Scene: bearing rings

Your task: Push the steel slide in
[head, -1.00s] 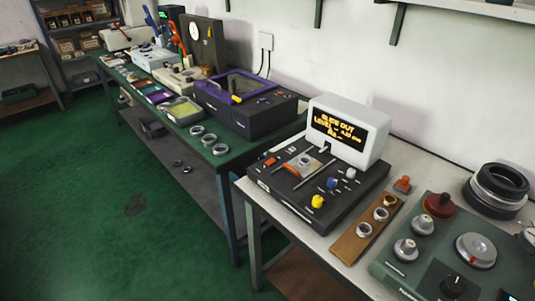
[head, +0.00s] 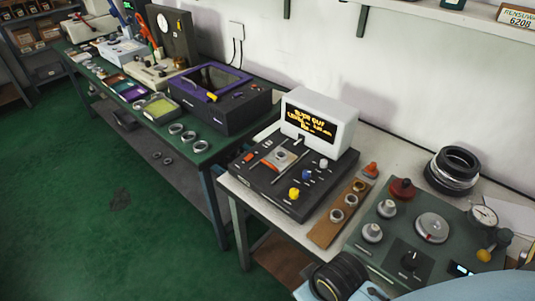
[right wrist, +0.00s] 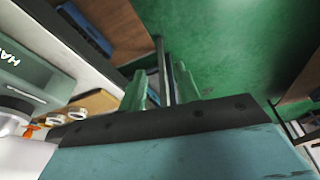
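The steel slide (head: 282,157) appears to be the small metal plate with a round fitting on the sloped black device (head: 262,180). The device's white display (head: 318,115) reads "SLIDE OUT" in orange, with a smaller line below. My right gripper (right wrist: 161,72) shows in the right wrist view as two green fingers held apart with nothing between them. It points past the bench edge towards the green floor, away from the slide. Part of my right arm enters the head view at the bottom right; its fingertips are not clear there. My left gripper is not in view.
A wooden strip (head: 326,228) with several rings lies right of the device. A green panel (head: 388,240) with knobs and a dial stands further right, and black rings (head: 453,170) behind it. A purple-lidded machine (head: 220,95) stands on the left bench.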

